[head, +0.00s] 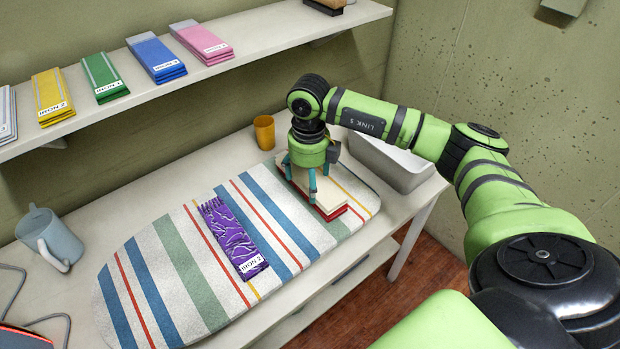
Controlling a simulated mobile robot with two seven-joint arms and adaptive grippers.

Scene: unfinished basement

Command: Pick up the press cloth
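A folded cream cloth (325,194), which looks like the press cloth, lies on top of a red folded piece (334,214) at the right end of the striped ironing board (180,262). My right gripper (306,184) points straight down over the cream cloth. Its teal fingers are spread apart, with the tips at or just above the cloth; contact cannot be made out. The gripper hides the back part of the stack. A purple wrinkled scarf (230,232) with a white label lies flat on the middle of the board. My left gripper is not in view.
An orange cup (264,132) stands behind the gripper, and a pale grey bin (393,160) sits to its right. A grey-blue jug (50,238) stands at the left. A wall shelf (115,108) with yellow, green, blue and pink folded pieces runs above the table.

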